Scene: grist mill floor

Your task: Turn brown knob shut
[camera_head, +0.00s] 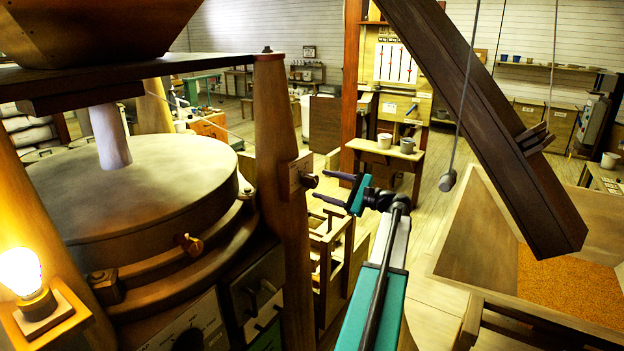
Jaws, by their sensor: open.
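A dark brown round knob (310,181) sticks out from a small wooden box (299,172) on the side of the wooden post. A brass-brown knob (188,244) sits on the rim of the round millstone casing (150,185), to the left. I cannot tell for sure which of these is the brown knob. My gripper (321,184) is open, with its two dark fingers pointing left toward the knob on the post. The fingertips appear close to that knob; whether they touch it or lie behind it is unclear. Nothing shows between the fingers.
The thick wooden post (278,150) stands beside my arm. A slanted wooden chute (490,125) hangs over a grain bin (575,287) on the right. A cord with a weight (447,181) hangs in between. A lit bulb (20,272) is at lower left. Open floor (440,220) lies beyond.

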